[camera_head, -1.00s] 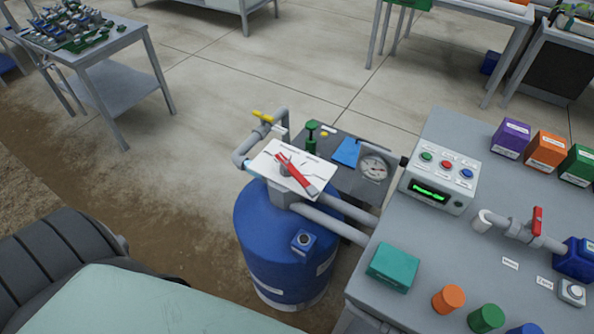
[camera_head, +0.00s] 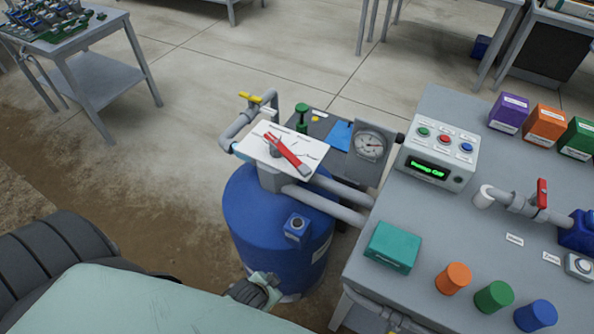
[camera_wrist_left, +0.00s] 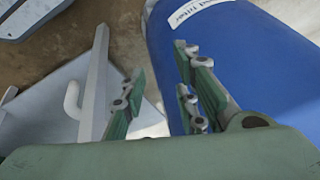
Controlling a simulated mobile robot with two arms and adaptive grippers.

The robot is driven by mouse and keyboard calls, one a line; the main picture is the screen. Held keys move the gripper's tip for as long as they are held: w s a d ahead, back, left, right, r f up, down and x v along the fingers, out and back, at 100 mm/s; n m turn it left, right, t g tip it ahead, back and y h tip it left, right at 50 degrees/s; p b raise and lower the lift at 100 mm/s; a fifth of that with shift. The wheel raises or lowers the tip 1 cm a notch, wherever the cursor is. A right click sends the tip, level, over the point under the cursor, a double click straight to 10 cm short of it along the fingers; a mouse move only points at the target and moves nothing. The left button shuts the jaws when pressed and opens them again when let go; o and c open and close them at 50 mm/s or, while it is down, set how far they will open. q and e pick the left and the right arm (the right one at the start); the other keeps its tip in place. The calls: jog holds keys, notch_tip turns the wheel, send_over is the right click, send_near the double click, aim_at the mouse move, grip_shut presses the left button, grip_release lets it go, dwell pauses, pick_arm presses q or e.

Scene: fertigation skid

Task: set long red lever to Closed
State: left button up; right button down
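The long red lever (camera_head: 287,152) lies across a white marked plate (camera_head: 315,149) on top of the blue tank (camera_head: 262,222). It slants from upper left to lower right; the plate's lettering is too small to read. My left gripper (camera_head: 262,287) is low beside the front of the tank, well below the lever and apart from it. The tank's blue wall and part of a white label fill the upper right there. My right gripper is not in view.
A gauge (camera_head: 368,144) and pipes stand beside the plate. A yellow-handled valve (camera_head: 250,97) is behind it. The grey bench (camera_head: 408,215) at right carries a control box (camera_head: 437,160), a shorter red valve handle (camera_head: 541,194) and coloured containers. Open floor lies left of the tank.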

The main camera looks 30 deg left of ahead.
pick_arm(q)
jog(key=w+a+r+t+b, duration=0.1)
jog(key=w+r, duration=0.2)
jog(key=r, duration=0.4)
jog(key=w+a+r+t+b, duration=0.1)
jog(key=w+r+b, duration=0.15)
jog(key=r, duration=0.35)
jog(key=m+t, duration=1.1)
jog(key=m, duration=0.3)
send_near(295, 167)
jog(key=w, duration=0.4)
jog(key=shift+w+a+b, duration=0.1)
jog(key=shift+w+b, duration=0.15)
jog(key=shift+b, duration=0.05)
jog(key=w+p, duration=0.1)
jog(key=w, duration=0.5)
jog(key=shift+w+f, duration=0.1)
jog(key=shift+w, duration=0.25)
jog(key=shift+c, duration=0.5)
grip_shut()
